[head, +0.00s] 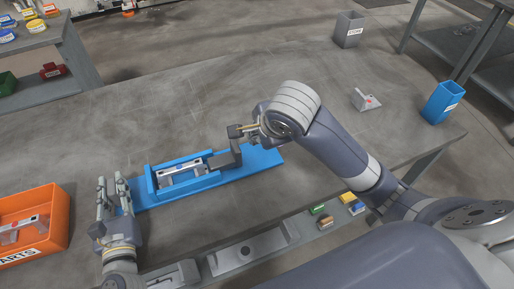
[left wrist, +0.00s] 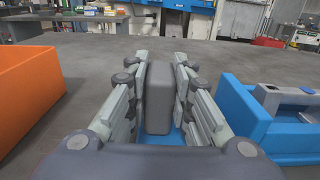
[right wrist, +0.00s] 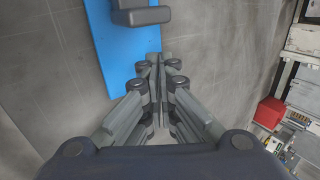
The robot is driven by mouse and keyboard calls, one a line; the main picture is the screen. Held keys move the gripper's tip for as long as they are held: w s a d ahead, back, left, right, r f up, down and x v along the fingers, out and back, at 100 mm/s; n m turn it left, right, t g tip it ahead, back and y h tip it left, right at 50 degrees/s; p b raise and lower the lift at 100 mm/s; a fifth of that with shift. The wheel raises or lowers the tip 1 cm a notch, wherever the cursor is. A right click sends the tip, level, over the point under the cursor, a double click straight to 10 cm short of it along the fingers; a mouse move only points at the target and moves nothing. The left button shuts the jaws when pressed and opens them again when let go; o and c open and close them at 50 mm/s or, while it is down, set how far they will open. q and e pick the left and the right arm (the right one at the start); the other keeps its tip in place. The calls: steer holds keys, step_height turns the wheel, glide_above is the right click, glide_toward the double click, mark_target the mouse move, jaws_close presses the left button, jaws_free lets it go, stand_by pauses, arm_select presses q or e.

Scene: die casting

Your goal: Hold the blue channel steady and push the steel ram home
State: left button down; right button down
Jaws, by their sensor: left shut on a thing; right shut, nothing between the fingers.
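The blue channel (head: 142,197) lies lengthwise on the table, a long blue base with a walled section in the middle. It also shows in the left wrist view (left wrist: 230,98). My left gripper (head: 112,187) is at its left end, shut on an upright grey block (left wrist: 159,95) on the base. The steel ram (head: 220,161) sticks out of the right end of the walled section. Its grey end block shows in the right wrist view (right wrist: 143,16). My right gripper (right wrist: 157,62) is shut and empty, pointing down near that block; contact cannot be told.
An orange parts bin (head: 55,205) stands left of my left gripper. The table behind the channel is clear.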

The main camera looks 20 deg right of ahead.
step_height(320, 180, up, 6)
steer(key=shift+f, duration=0.2)
stand_by(1.0)
arm_select(q)
steer(key=c, duration=1.6)
jaws_free()
steer(key=shift+d+r, duration=0.1)
steer(key=shift+r, duration=0.2)
steer(key=shift+c, duration=0.2)
steer(key=o, duration=0.3)
steer(key=shift+f, duration=0.5)
steer(key=shift+s+r, duration=0.15)
steer(key=shift+s, duration=2.85)
steer(key=shift+s+r, duration=0.15)
steer(key=shift+s, duration=2.85)
